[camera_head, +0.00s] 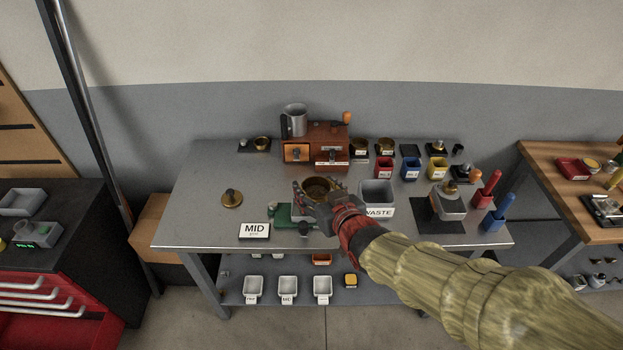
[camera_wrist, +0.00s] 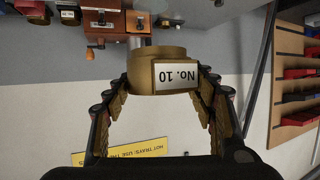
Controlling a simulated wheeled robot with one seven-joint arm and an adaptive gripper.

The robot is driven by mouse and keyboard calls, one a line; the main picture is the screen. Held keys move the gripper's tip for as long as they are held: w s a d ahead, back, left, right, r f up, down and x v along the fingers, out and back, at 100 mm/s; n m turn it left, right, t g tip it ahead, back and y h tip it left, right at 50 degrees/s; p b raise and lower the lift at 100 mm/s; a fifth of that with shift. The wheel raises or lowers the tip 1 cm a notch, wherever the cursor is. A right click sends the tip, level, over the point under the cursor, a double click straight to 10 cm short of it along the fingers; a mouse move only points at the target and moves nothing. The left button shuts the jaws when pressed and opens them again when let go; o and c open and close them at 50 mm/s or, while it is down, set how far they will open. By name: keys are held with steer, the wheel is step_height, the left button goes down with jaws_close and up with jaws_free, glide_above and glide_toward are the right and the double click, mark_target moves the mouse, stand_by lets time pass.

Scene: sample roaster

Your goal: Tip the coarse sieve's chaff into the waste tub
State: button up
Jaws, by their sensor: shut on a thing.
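My gripper (camera_head: 321,196) is shut on a brass sieve (camera_head: 318,185) above the middle of the steel bench. In the wrist view the sieve (camera_wrist: 158,62) sits between both fingers, and its white label "No. 10" appears upside down. Its contents are hidden in the wrist view and too small to tell in the head view. The waste tub (camera_head: 377,189), grey, open and labelled "WASTE", stands on the bench just right of my gripper. The sieve is left of the tub, not over it.
A green device (camera_head: 283,216) stands below and left of my gripper. The wooden roaster (camera_head: 318,142) stands behind. Red (camera_head: 383,168), blue and yellow cups, and a scale with a grey container (camera_head: 448,201), stand right.

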steer(key=shift+s+d+r, duration=0.2)
steer(key=shift+r, duration=0.15)
steer(key=w+d+f+n+y+p, duration=0.1)
steer(key=w+d+f+p, duration=0.4)
steer(key=d+p, duration=0.45)
steer(key=w+d+f+p, duration=0.3)
steer(key=w+d+p, duration=0.3)
steer(key=d+p, duration=0.3)
steer(key=w+d+f+n+y+p, duration=0.1)
steer(key=w+d+f+p, duration=0.45)
steer(key=d, duration=0.55)
steer(key=a+r+n+g+y+p, duration=0.1)
steer(key=a+r+n+g+y, duration=0.2)
steer(key=a+r, duration=0.2)
steer(key=shift+w+a+n+g+p, duration=0.3)
steer(key=shift+w+a+g, duration=0.1)
steer(key=shift+w+a, duration=0.05)
